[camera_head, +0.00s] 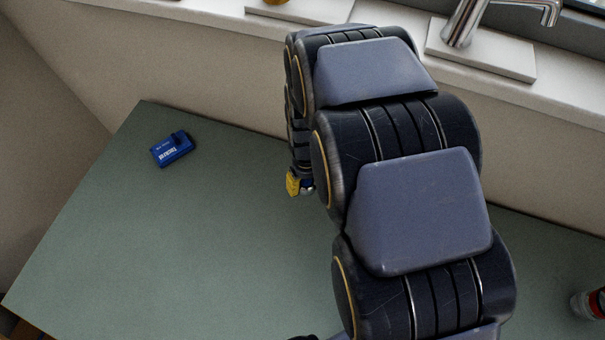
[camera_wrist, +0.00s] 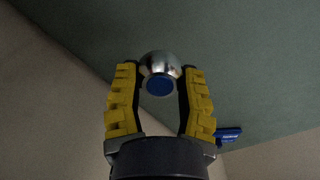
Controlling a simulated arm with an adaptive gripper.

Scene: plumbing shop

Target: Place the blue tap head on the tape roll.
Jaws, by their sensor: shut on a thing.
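My gripper (camera_wrist: 158,78) is shut on the blue tap head (camera_wrist: 162,70), a round chrome knob with a blue round cap. The yellow fingers grip it from both sides near their tips. In the head view only a yellow finger of my gripper (camera_head: 294,182) and a bit of the tap head (camera_head: 307,188) show; my arm hides the rest. No plainly round tape roll shows. A small blue item with white lettering (camera_head: 172,149) lies on the green table to the left of my gripper, apart from it. I cannot tell whether it is the tape roll.
The green table (camera_head: 200,250) is bare around the blue item and toward the front. A red and white container (camera_head: 589,304) stands at the right edge, partly cut off. A white sill (camera_head: 200,22) with a chrome tap (camera_head: 465,22) on a white block runs behind the table.

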